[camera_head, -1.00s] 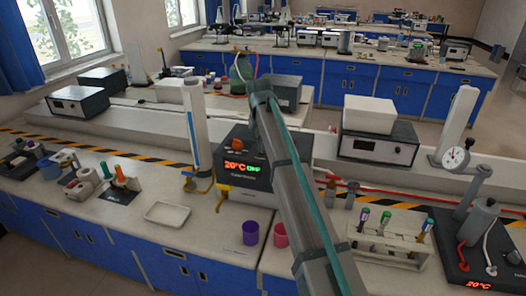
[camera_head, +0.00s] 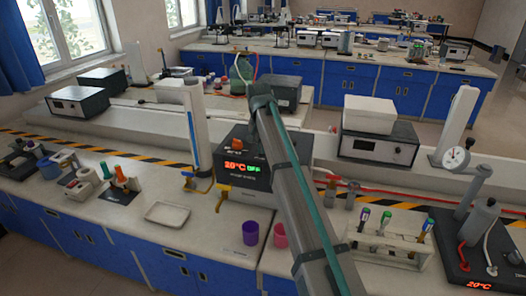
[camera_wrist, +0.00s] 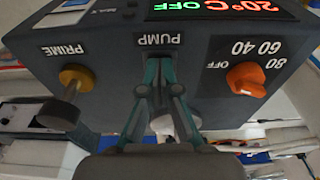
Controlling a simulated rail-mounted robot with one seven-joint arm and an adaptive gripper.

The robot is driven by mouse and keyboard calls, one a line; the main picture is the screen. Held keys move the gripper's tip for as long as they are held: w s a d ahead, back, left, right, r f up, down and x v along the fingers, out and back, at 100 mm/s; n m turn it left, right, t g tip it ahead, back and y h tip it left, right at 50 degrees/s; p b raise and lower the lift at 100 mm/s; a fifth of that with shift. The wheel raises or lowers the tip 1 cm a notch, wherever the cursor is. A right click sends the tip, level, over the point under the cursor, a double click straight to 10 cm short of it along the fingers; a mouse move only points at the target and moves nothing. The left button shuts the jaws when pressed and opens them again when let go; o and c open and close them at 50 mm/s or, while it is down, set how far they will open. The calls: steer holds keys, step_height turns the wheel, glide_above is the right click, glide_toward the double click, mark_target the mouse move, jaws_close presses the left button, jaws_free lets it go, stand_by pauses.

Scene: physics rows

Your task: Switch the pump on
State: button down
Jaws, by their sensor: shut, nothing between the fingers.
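The pump unit is a dark grey box (camera_head: 245,160) on the bench, with a lit display (camera_head: 243,167) reading 20°C in red and OFF in green. In the wrist view its face (camera_wrist: 115,75) fills much of the picture, with a PUMP label (camera_wrist: 158,40) in the middle. My gripper (camera_wrist: 161,62) is shut and empty, its teal fingertips just in front of the face below that label. I cannot tell whether they touch it. The pump switch is not clear behind the fingers. In the head view my arm hides the gripper.
An orange knob (camera_wrist: 246,79) marked OFF, 40, 60, 80 is right of the fingers. A white tray (camera_head: 167,214), a purple cup (camera_head: 250,232) and a pink cup (camera_head: 280,235) stand in front.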

steer(key=shift+f, duration=0.1)
steer(key=shift+r+p, duration=2.1)
steer(key=shift+r, duration=1.45)
